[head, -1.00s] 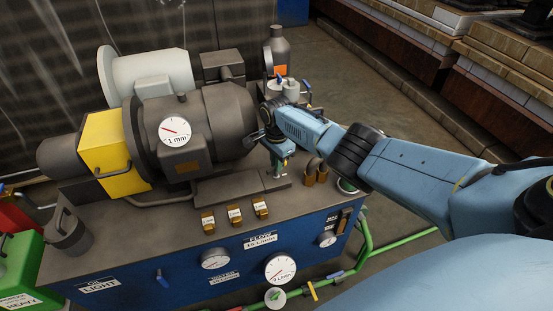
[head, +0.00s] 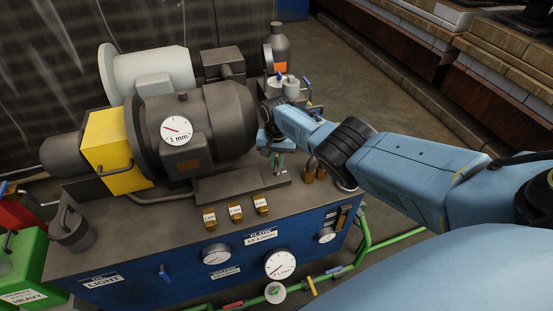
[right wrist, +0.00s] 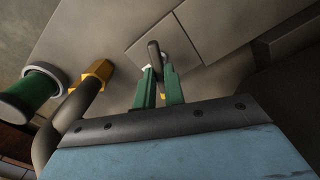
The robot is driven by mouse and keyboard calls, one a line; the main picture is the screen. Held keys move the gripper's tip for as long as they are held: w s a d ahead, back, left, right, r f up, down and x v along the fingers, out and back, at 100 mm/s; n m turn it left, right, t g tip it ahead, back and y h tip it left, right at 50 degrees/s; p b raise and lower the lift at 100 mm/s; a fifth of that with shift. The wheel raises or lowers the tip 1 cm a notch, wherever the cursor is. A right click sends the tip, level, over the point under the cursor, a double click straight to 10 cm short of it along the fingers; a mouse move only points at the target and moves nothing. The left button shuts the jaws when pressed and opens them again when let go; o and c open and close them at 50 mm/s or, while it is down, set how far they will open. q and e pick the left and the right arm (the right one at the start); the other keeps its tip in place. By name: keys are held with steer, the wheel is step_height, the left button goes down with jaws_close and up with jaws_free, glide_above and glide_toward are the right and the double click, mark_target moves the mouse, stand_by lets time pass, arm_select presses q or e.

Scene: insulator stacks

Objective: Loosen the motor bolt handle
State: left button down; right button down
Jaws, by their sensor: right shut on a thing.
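The dark grey motor (head: 228,115) lies on the workbench, with a round dial marked mm (head: 176,130) on its side. My right gripper (head: 279,160) points down at the right end of the motor. In the right wrist view its green fingers (right wrist: 161,80) are close together around the lower part of the handle. In the head view the gripper and arm hide the handle. My left gripper is in neither view.
The blue bench (head: 130,215) carries several small brass tagged blocks (head: 235,211) in front of the motor. Brass posts (head: 314,172) stand right of the gripper. Canisters and a bottle (head: 280,45) stand behind it. A green pipe (head: 395,238) runs at the lower right.

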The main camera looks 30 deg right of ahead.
steer(key=n, duration=0.2)
steer(key=shift+a+f+n, duration=0.1)
steer(key=shift+a+n, duration=0.05)
steer(key=shift+n, duration=0.25)
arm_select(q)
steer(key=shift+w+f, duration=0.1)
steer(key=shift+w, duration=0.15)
arm_select(e)
steer(key=shift+n, duration=1.4)
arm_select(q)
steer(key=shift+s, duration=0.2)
arm_select(e)
steer(key=c, duration=1.5)
jaws_free()
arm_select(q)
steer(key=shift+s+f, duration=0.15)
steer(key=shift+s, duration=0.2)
